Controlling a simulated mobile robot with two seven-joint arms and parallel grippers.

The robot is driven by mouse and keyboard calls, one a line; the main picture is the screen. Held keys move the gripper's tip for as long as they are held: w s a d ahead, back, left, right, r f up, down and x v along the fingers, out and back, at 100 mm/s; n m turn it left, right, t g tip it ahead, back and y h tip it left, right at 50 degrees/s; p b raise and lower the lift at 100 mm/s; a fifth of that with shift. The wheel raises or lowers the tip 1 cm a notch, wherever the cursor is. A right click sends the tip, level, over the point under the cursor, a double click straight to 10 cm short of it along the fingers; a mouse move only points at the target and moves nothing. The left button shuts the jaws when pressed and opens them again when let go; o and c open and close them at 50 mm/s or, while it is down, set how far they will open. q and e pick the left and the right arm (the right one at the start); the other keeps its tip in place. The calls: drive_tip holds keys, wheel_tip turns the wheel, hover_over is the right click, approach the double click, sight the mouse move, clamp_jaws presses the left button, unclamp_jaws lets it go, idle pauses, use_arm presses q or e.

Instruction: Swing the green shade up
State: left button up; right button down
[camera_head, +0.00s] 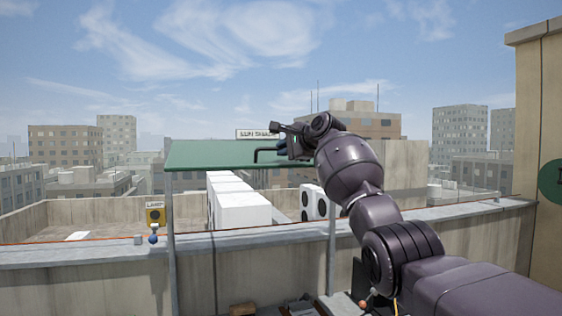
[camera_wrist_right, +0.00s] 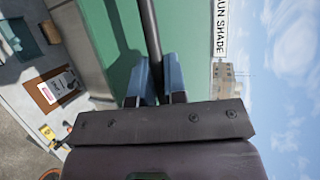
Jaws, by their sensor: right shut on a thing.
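The green shade (camera_head: 212,155) is a flat panel on grey posts above the parapet, seen nearly edge-on and close to level in the head view. Its dark bar handle (camera_head: 262,151) sticks out near its right part. My right gripper (camera_head: 284,146) is at this handle, and my arm hides the shade's right end. In the right wrist view, the blue fingers (camera_wrist_right: 156,82) are closed on either side of the dark bar (camera_wrist_right: 149,30), with the green shade (camera_wrist_right: 112,42) behind. My left gripper is in neither view.
A "SUN SHADE" sign (camera_head: 257,134) stands just above the shade. White condenser units (camera_head: 242,212) sit behind the parapet (camera_head: 100,255). A tan wall (camera_head: 540,150) rises at the right. Open sky lies above the shade.

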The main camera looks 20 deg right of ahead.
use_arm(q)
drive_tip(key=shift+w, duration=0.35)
use_arm(e)
drive_tip(key=shift+r, duration=0.4)
drive_tip(key=c, duration=1.2)
unclamp_jaws()
drive_tip(key=shift+w+f, duration=0.2)
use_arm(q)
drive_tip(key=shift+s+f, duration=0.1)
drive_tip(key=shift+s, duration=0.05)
use_arm(e)
drive_tip(key=shift+s+r, duration=0.1)
drive_tip(key=shift+s+d+r+b, duration=0.1)
drive_tip(key=shift+s+d+b, duration=0.25)
drive_tip(key=shift+s, duration=0.2)
use_arm(q)
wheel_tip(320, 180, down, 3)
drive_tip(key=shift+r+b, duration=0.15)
drive_tip(key=shift+b, duration=0.9)
use_arm(e)
drive_tip(key=v, duration=0.9)
drive_tip(key=shift+s+r, duration=0.15)
drive_tip(key=shift+r, duration=0.15)
